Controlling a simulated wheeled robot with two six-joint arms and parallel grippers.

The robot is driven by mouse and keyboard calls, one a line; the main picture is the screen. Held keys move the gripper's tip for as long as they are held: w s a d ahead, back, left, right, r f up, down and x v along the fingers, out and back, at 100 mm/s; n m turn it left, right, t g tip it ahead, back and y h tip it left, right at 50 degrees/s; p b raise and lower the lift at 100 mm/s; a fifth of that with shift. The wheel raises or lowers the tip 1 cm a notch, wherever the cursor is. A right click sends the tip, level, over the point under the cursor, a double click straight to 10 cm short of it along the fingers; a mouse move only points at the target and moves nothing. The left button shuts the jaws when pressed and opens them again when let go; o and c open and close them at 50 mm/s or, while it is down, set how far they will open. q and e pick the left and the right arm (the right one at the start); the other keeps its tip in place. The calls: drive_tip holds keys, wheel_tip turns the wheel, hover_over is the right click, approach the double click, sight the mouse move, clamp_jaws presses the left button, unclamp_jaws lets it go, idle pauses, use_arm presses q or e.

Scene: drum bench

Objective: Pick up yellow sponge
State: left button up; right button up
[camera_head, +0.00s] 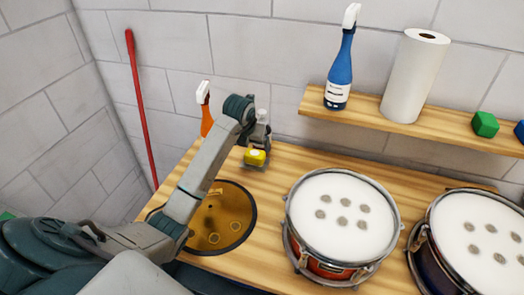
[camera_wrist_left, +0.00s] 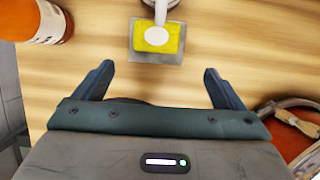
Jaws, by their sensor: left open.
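My right gripper is not in view.
An orange spray bottle (camera_head: 206,120) stands left of the sponge. A brass cymbal (camera_head: 230,220) lies in front, and a drum (camera_head: 340,215) stands to the right. A shelf (camera_head: 390,126) above holds a blue spray bottle (camera_head: 340,75) and a paper roll (camera_head: 412,75).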

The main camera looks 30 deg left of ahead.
sight(253, 156)
use_arm(q)
drive_tip(key=b+x, duration=0.2)
drive_tip(key=x, duration=0.1)
drive_tip(key=b+x, duration=0.1)
drive_tip(key=b, duration=0.1)
drive_tip(key=shift+s+a+f, duration=0.1)
drive_tip(key=shift+s+f, duration=0.1)
drive_tip(key=shift+f, duration=0.1)
drive_tip(key=shift+w+f, duration=0.4)
drive_tip(key=shift+f, duration=0.05)
drive_tip(key=shift+w+a+f+b, duration=0.2)
drive_tip(key=shift+f+b, duration=0.4)
drive_tip(key=shift+b, duration=0.25)
drive_tip(key=b+x, duration=0.2)
drive_tip(key=x, duration=0.1)
drive_tip(key=shift+a+b, duration=0.15)
drive_tip(key=shift+b, duration=0.15)
drive_tip(key=shift+w+f, duration=0.2)
drive_tip(key=shift+r, duration=0.1)
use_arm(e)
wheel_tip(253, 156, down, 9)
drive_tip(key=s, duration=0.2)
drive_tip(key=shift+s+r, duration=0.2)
use_arm(q)
drive_tip(key=shift+c, duration=0.4)
